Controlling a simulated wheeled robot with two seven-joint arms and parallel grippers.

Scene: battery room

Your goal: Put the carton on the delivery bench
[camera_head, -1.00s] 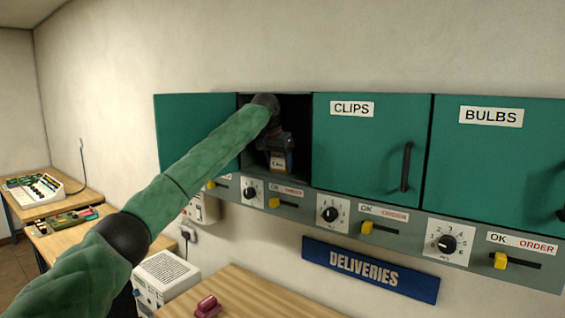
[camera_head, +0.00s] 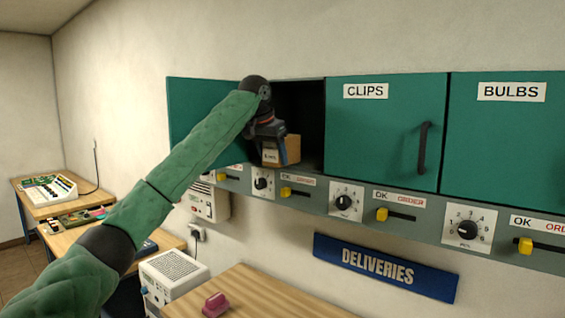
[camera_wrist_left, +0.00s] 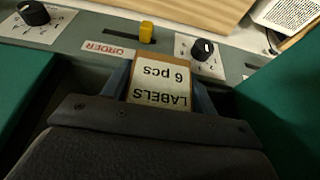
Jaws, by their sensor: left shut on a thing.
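A small brown carton (camera_head: 285,152) with a white label is held by my left gripper (camera_head: 272,152) at the mouth of an open green cupboard compartment (camera_head: 311,115). In the left wrist view the carton (camera_wrist_left: 160,84) sits between the two blue fingers, and its label reads "LABELS 6 pcs". My left gripper is shut on it. The delivery bench (camera_head: 262,296) is the wooden top at the bottom, below the blue "DELIVERIES" sign (camera_head: 384,267). My right gripper is not in view.
The open green door (camera_head: 195,120) stands left of the compartment. Closed doors marked CLIPS (camera_head: 380,145) and BULBS (camera_head: 510,150) are to the right. Below runs a panel of dials and yellow sliders (camera_head: 381,214). A pink object (camera_head: 215,304) lies on the bench; a white box (camera_head: 175,277) stands left.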

